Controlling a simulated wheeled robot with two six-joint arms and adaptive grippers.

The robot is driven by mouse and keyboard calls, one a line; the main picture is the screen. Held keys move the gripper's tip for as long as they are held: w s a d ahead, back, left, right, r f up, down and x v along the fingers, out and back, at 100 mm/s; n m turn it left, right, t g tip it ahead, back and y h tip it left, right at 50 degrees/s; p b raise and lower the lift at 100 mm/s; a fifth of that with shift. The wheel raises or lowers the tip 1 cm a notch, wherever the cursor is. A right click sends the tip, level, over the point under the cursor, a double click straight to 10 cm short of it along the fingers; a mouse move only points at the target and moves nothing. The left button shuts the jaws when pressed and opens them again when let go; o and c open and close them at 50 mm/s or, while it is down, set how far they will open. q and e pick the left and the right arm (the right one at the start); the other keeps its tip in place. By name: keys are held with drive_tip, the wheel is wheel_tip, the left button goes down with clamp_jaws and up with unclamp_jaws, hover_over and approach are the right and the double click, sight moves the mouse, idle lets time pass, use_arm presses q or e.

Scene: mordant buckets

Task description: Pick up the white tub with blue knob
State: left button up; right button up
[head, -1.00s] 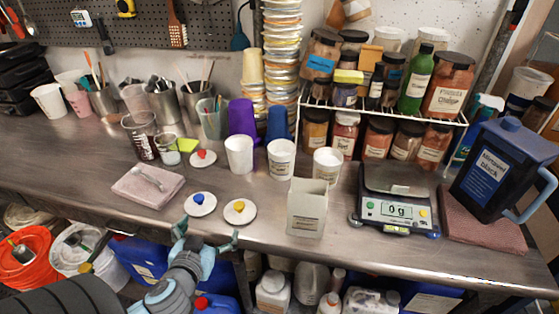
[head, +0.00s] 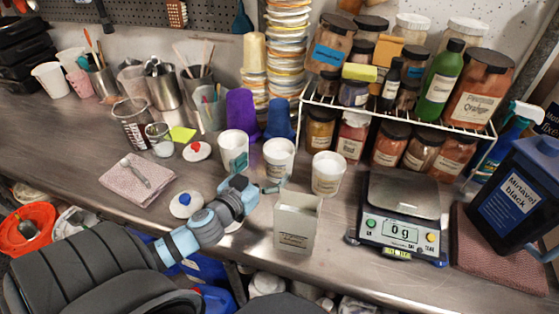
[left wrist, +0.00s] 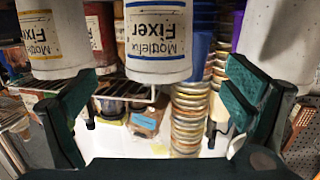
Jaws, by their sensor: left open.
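Three white tubs stand in a row on the steel bench. The middle tub (head: 279,160) shows in the left wrist view (left wrist: 158,42), upside down, with a blue stripe on its "Fixer" label. The right tub (head: 328,175) has a yellow stripe in the left wrist view (left wrist: 52,38). The left tub (head: 234,150) shows no readable label. A white lid with a blue knob (head: 186,204) lies flat on the bench, partly beside my arm. My left gripper (head: 258,186) is open and empty, just in front of the middle tub, its fingers apart on either side.
A cream open box (head: 297,222) stands right of my left gripper, near the front edge. A scale (head: 400,225) and a dark blue jug (head: 510,195) are farther right. A red-knobbed lid (head: 197,151) and a folded cloth (head: 137,180) lie left. Purple and blue cups stand behind the tubs.

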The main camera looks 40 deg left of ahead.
sight(285, 148)
use_arm(q)
drive_tip(key=w, duration=0.2)
drive_tip(key=w+p, duration=0.1)
drive_tip(key=w, duration=0.2)
drive_tip(key=w+a+f, duration=0.1)
drive_tip(key=w, duration=0.1)
drive_tip(key=shift+w, duration=0.3)
drive_tip(key=shift+f, duration=0.1)
use_arm(e)
drive_tip(key=shift+w+d+r, duration=0.1)
drive_tip(key=shift+w+r, duration=0.6)
use_arm(q)
drive_tip(key=c, duration=1.4)
drive_tip(key=shift+c, duration=0.2)
